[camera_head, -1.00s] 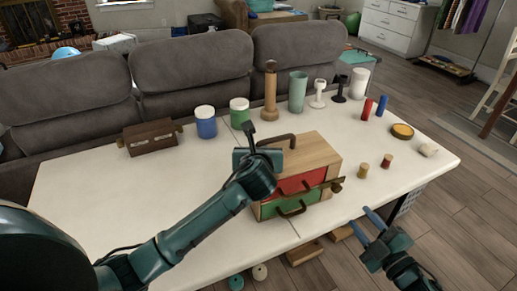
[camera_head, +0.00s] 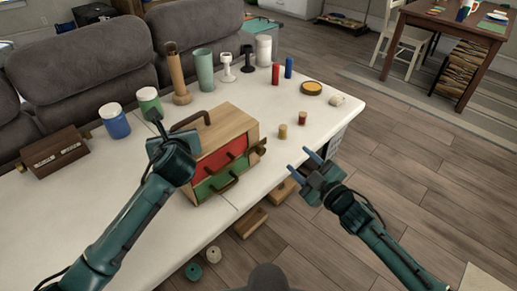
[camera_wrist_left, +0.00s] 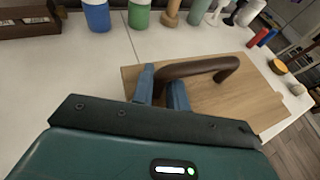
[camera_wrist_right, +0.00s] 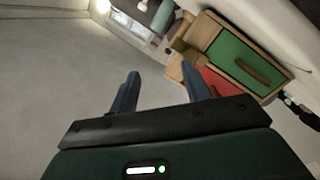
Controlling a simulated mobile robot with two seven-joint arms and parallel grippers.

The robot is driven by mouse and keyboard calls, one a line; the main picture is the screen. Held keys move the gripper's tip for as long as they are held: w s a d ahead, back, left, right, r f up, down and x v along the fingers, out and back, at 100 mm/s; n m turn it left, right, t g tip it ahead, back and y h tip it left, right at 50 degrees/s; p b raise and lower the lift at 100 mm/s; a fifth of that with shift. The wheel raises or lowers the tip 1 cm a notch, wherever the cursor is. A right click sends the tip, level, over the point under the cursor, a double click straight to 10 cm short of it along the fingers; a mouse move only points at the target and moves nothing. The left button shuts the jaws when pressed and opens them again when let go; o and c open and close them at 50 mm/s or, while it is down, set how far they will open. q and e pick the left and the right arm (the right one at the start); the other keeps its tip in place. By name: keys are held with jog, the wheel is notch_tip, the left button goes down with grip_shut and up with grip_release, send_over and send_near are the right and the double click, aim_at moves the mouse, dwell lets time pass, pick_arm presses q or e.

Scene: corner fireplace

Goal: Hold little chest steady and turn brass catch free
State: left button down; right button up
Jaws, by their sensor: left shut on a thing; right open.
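The little chest (camera_head: 236,128) is a wooden box on the white table, with a red drawer (camera_head: 221,157) above a green drawer (camera_head: 216,183) and a dark arched handle on top. The brass catch (camera_head: 259,146) sticks out at the right edge of its front. My left gripper (camera_head: 160,130) is at the top of the chest; in the left wrist view its fingers (camera_wrist_left: 162,92) are shut on the dark top handle (camera_wrist_left: 205,68). My right gripper (camera_head: 308,164) is open and empty, right of the chest and apart from the catch. The right wrist view shows the chest tilted beyond its fingers (camera_wrist_right: 165,92).
A yellow-brown peg (camera_head: 282,131) and a red peg (camera_head: 302,118) stand right of the chest. Jars, cups and a tall wooden mill (camera_head: 178,78) line the back edge by the grey sofa (camera_head: 80,70). Small wooden boxes (camera_head: 250,221) lie below the table's front edge.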

pick_arm(q)
jog(key=shift+d, duration=0.1)
pick_arm(e)
jog(key=w+d+r+m+h, duration=0.1)
jog(key=m, duration=0.1)
jog(key=m+g, duration=0.4)
jog(key=g, duration=0.1)
send_near(263, 151)
jog(key=shift+y, duration=0.4)
jog(key=x, duration=0.9)
jog(key=shift+w+d+f, duration=0.15)
jog(key=shift+f, duration=0.05)
jog(key=c, duration=1)
